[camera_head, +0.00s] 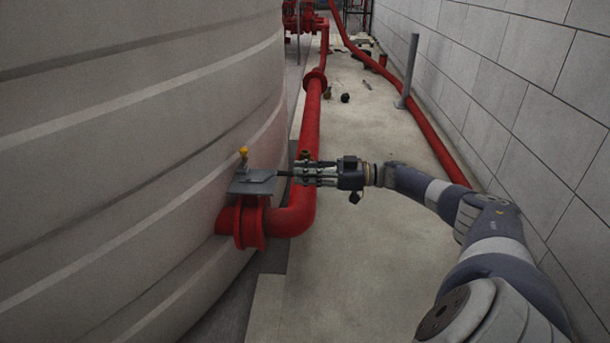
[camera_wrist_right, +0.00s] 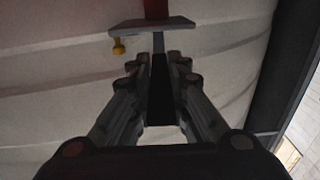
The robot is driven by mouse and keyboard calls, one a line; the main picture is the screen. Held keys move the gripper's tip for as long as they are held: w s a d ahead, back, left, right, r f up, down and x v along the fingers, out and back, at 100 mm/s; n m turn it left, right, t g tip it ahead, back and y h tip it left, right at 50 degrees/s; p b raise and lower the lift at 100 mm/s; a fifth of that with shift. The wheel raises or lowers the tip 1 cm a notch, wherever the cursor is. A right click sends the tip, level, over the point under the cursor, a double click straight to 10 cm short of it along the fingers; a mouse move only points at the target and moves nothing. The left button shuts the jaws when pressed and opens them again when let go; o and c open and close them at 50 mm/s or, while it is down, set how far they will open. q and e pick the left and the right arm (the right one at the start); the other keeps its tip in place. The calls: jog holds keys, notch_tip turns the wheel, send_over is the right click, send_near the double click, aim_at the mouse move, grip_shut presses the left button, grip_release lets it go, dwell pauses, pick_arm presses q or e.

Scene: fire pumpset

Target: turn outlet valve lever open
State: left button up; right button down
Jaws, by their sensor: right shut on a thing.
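The outlet valve is on a red flanged pipe at the tank's lower side, with a grey plate (camera_head: 252,184) on top and a yellow knob (camera_head: 243,151) above it. A thin dark lever (camera_head: 284,173) runs right from the plate. My right gripper (camera_head: 297,173) is shut on the lever's outer end, beside the red pipe. In the right wrist view, the lever (camera_wrist_right: 158,62) runs from between the fingers of my right gripper (camera_wrist_right: 159,72) to the grey plate (camera_wrist_right: 152,25). The yellow knob (camera_wrist_right: 119,46) hangs at left there. My left gripper is not in view.
The big pale tank (camera_head: 130,120) fills the left side. A red pipe (camera_head: 311,125) runs along the tank; another red pipe (camera_head: 420,125) follows the block wall (camera_head: 540,70) at right. A grey post (camera_head: 409,70) stands by that wall. Small items lie on the otherwise clear floor (camera_head: 370,140).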

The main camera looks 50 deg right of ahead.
jog(key=c, duration=1.5)
grip_release()
jog(key=shift+w+a, duration=0.1)
jog(key=shift+w, duration=0.05)
jog(key=shift+c, duration=0.2)
jog(key=shift+w, duration=0.1)
jog(key=v, duration=1.2)
jog(key=shift+w, duration=0.1)
